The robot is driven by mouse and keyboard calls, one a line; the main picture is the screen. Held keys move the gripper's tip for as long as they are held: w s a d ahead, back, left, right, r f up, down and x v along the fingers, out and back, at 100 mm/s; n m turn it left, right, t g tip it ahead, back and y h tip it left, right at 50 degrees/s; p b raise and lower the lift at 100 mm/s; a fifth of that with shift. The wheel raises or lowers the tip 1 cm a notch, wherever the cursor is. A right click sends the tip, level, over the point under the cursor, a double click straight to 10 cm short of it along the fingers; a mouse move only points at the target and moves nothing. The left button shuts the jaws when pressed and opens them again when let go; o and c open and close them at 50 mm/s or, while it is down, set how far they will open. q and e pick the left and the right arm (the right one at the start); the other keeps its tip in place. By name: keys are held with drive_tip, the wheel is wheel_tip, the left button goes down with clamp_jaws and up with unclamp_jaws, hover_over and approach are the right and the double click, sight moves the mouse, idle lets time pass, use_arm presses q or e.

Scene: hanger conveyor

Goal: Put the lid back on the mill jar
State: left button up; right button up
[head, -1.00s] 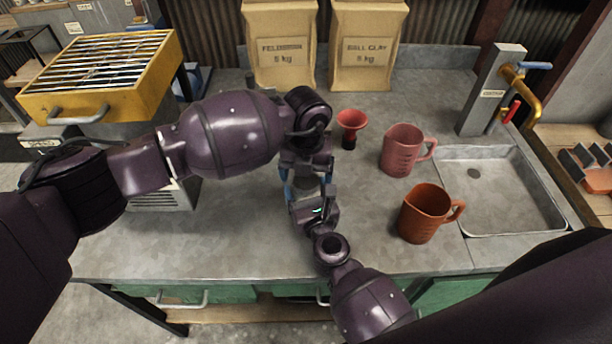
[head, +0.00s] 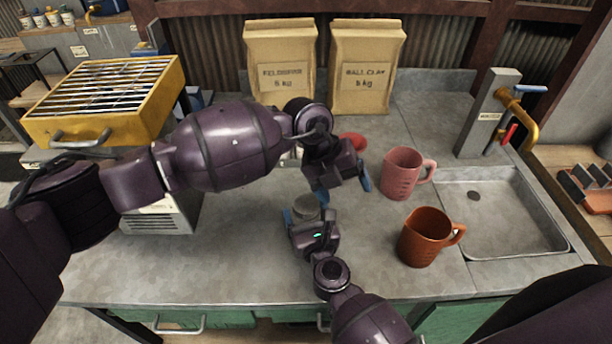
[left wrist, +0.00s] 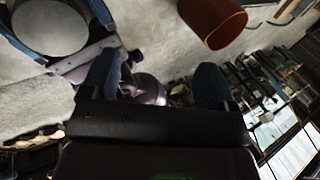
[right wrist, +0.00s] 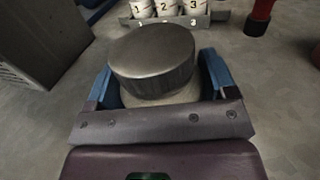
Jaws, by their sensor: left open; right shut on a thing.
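The mill jar is a pale pot whose body shows in the right wrist view (right wrist: 158,97) below a round grey metal lid (right wrist: 152,60). The lid sits on top of the jar and looks about level; whether it is fully seated I cannot tell. In the head view the lid (head: 307,206) shows at my right gripper (head: 308,217), which is shut around the jar on the counter. My left gripper (head: 343,190) is open and empty, above and to the right of the lid. The left wrist view shows its spread fingers (left wrist: 155,78) apart from the lid (left wrist: 65,25).
An orange-brown jug (head: 424,240) and a pink jug (head: 400,175) stand right of my grippers. Numbered white containers (right wrist: 165,8) stand beyond the jar.

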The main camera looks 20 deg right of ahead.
use_arm(q)
drive_tip(key=d+r+n+h, duration=0.7)
drive_tip(key=d+r+h, duration=0.2)
drive_tip(key=r+h, duration=0.25)
drive_tip(key=w+r+n+t, duration=0.5)
drive_tip(key=w+n+t, duration=0.6)
drive_tip(key=n, duration=0.5)
drive_tip(key=w+a+f+n+t+y, duration=0.35)
drive_tip(key=n+y, duration=0.25)
drive_tip(key=n, duration=0.2)
drive_tip(key=n+g+y, duration=0.6)
drive_tip(key=g+y, duration=0.4)
drive_tip(key=g, duration=0.1)
hover_over(306, 204)
drive_tip(key=w, duration=0.1)
drive_tip(key=f, duration=1.1)
drive_tip(key=shift+d+f, duration=0.35)
drive_tip(key=shift+s+a+g, duration=0.35)
drive_tip(key=shift+s+g, duration=0.1)
drive_tip(key=shift+s, duration=0.05)
drive_tip(key=shift+f, duration=4)
